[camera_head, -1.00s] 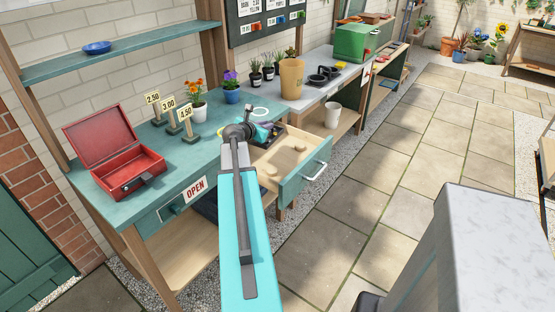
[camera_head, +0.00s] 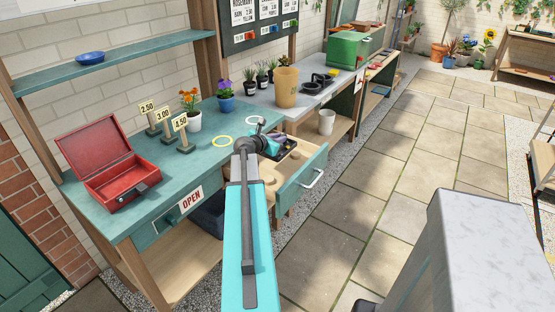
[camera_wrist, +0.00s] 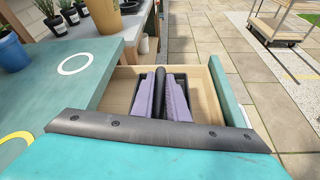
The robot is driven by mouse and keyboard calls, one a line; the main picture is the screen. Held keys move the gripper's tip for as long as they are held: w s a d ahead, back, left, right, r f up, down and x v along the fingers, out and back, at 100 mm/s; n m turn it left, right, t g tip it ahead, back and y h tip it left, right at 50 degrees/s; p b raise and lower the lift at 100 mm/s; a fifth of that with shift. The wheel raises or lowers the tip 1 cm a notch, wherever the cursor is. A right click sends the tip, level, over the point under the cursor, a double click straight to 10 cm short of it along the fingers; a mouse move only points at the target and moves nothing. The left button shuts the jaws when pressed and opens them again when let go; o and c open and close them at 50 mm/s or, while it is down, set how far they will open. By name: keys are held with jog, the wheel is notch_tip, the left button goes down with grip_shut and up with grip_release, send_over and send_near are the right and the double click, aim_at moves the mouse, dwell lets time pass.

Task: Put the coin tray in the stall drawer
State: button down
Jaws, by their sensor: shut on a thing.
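The drawer (camera_head: 305,179) is pulled open, with a teal front, a light handle and a pale wooden inside. My gripper (camera_wrist: 160,95) is shut on the tray's dark middle bar.
A red open cash box (camera_head: 112,170), price signs (camera_head: 163,117) and flower pots (camera_head: 226,104) stand on the teal counter (camera_head: 185,168). A yellow ring (camera_head: 222,142) and a white ring (camera_wrist: 75,65) lie there too. Small pale round pieces (camera_head: 269,181) show in the drawer.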

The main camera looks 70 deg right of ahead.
jog(key=shift+f, duration=2.35)
jog(key=shift+f, duration=0.1)
jog(key=shift+f, duration=1.75)
jog(key=shift+f, duration=0.15)
jog(key=c, duration=1.7)
grip_release()
jog(key=shift+c, duration=0.2)
jog(key=shift+r, duration=0.2)
jog(key=shift+b+v, duration=0.6)
jog(key=shift+v, duration=5.4)
